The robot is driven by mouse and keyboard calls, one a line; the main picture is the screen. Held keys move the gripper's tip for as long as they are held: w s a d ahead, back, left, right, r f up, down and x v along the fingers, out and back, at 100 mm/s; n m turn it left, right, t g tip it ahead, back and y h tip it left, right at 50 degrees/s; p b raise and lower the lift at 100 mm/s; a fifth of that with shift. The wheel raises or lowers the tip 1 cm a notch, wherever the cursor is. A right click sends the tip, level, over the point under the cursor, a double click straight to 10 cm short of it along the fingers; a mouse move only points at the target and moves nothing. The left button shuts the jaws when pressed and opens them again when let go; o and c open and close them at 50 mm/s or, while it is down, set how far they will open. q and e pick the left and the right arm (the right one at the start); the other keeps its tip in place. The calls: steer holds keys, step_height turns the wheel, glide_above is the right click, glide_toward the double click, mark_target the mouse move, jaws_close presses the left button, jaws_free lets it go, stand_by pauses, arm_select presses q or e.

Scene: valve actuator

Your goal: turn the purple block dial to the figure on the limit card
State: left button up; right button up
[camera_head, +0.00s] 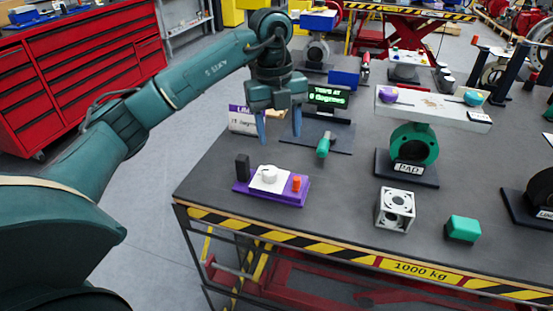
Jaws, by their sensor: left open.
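The purple block (290,197) lies near the front left of the table. It carries a white plate with a round pale dial (268,175), a black upright piece and an orange knob (296,183). The limit card (241,122), white with a purple header, stands behind it. My left gripper partly covers the card, and its figure is too small to read surely. My left gripper (279,131) is open and empty, pointing down above and behind the purple block, apart from the dial. My right gripper is out of view.
A black display (328,97) with green text stands behind the gripper. A green valve body (413,149), a metal cube (395,209) and a green block (463,228) stand farther right. The table's striped front edge is close to the purple block.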

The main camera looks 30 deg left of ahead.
mark_target(270, 170)
arm_select(q)
steer(key=shift+n+y, duration=0.5)
steer(key=a+f, duration=0.1)
steer(key=f, duration=0.6)
steer(key=a+f, duration=0.1)
steer(key=f, duration=0.3)
steer(key=shift+w+a+f+p, duration=0.2)
steer(key=shift+a+p, duration=0.1)
steer(key=shift+p, duration=0.1)
steer(key=shift+c, duration=0.4)
steer(key=c, duration=0.9)
